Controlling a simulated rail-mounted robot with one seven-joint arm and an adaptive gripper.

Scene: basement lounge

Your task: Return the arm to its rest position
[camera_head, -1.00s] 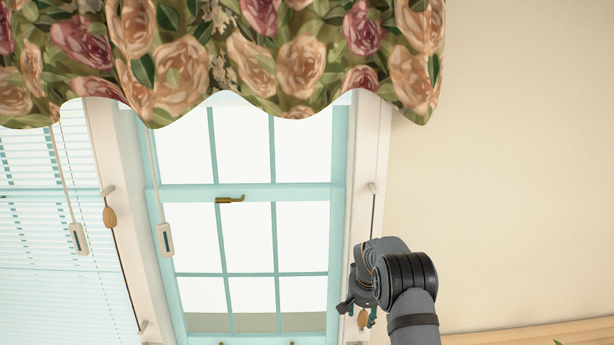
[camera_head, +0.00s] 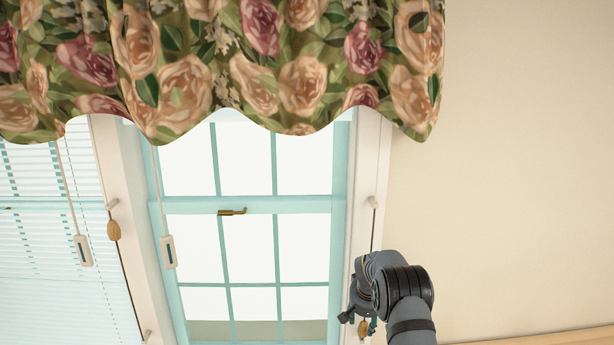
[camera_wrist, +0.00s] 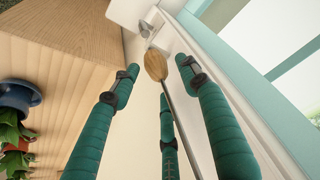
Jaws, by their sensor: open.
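My gripper (camera_head: 358,318) is at the lower right of the window in the head view, at the end of my grey arm. In the wrist view my gripper (camera_wrist: 160,80) shows green fingers spread apart, with nothing held between them. A wooden cord knob (camera_wrist: 156,65) appears between the fingertips in that picture. It hangs on a dark cord by the white window frame. Whether any finger touches the knob or cord cannot be told. In the head view the same knob (camera_head: 363,328) shows just below the gripper, partly hidden.
A teal-framed window (camera_head: 245,205) with a brass handle (camera_head: 232,212) is behind the arm. A floral valance (camera_head: 220,65) hangs above. Bare wall (camera_head: 520,180) lies to the right. The wrist view shows a wooden surface (camera_wrist: 60,35) and a blue pot (camera_wrist: 18,97) with a plant at left.

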